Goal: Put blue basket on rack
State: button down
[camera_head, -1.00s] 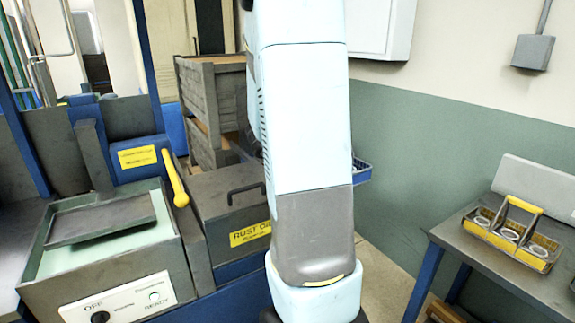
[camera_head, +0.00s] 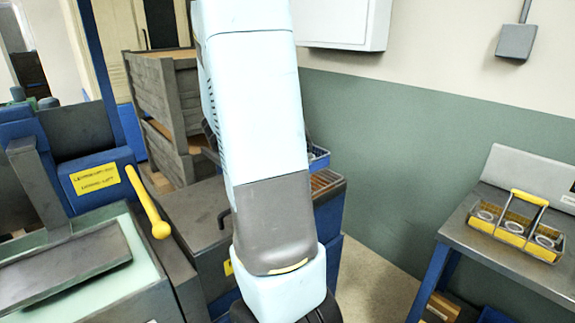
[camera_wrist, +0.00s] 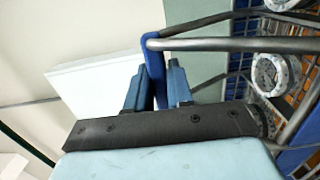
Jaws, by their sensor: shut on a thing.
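The blue basket (camera_head: 319,161) shows only in part behind my arm in the head view, above a brown slatted rack (camera_head: 327,181) on a dark blue-sided unit. In the wrist view my gripper (camera_wrist: 156,82) is shut on the basket's blue handle (camera_wrist: 152,60). The basket's grey wire frame (camera_wrist: 225,44) and pale metal rings (camera_wrist: 275,74) inside it show at the right. Orange-brown slats show through the mesh there. I cannot tell whether the basket touches the rack. My gripper is hidden by my arm in the head view.
A bench (camera_head: 463,238) at the right holds a yellow-handled basket (camera_head: 517,227) with rings. Left stand a machine with a yellow lever (camera_head: 148,202) and a shallow tray (camera_head: 65,265). Wooden crates (camera_head: 165,95) are stacked behind. A grey box (camera_head: 516,41) hangs on the wall.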

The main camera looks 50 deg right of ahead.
jog(key=w+d+f, duration=0.7)
jog(key=d+f, duration=0.4)
jog(key=f, duration=0.2)
jog(key=shift+w+d, duration=0.25)
jog(key=shift+w, duration=0.1)
jog(key=c, duration=1)
grip_release()
